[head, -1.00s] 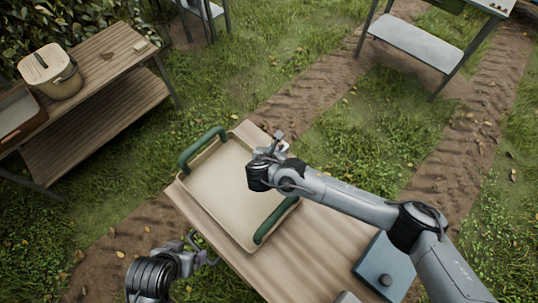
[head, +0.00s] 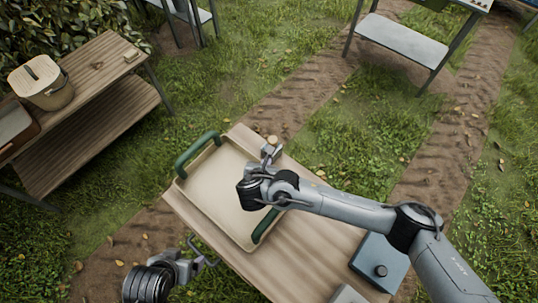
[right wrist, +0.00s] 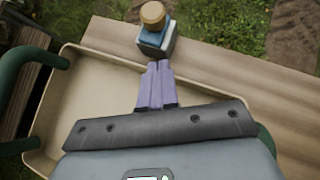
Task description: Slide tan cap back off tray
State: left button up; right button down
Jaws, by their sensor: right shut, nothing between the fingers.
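The beige tray (head: 205,188) with green handles lies on the wooden table. A small round tan cap (head: 272,140) shows just beyond my right gripper (head: 268,154), near the table's far edge. In the right wrist view the tan cap (right wrist: 152,14) sits on a small blue-grey body (right wrist: 155,44) by the tray's rim. My right gripper's purple fingers (right wrist: 157,78) are together and empty, pointing at that body; I cannot tell if they touch it. My left gripper (head: 203,252) is apart from the tray at its near left side, its fingers spread and empty.
A blue-grey box with a dark knob (head: 381,270) stands at the table's right. A wooden bench (head: 95,75) at the left holds a lidded bucket (head: 43,82). Bare wood (head: 290,245) lies right of the tray.

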jog(key=v, duration=0.6)
jog(key=shift+r+p, duration=0.3)
jog(key=shift+p, duration=0.05)
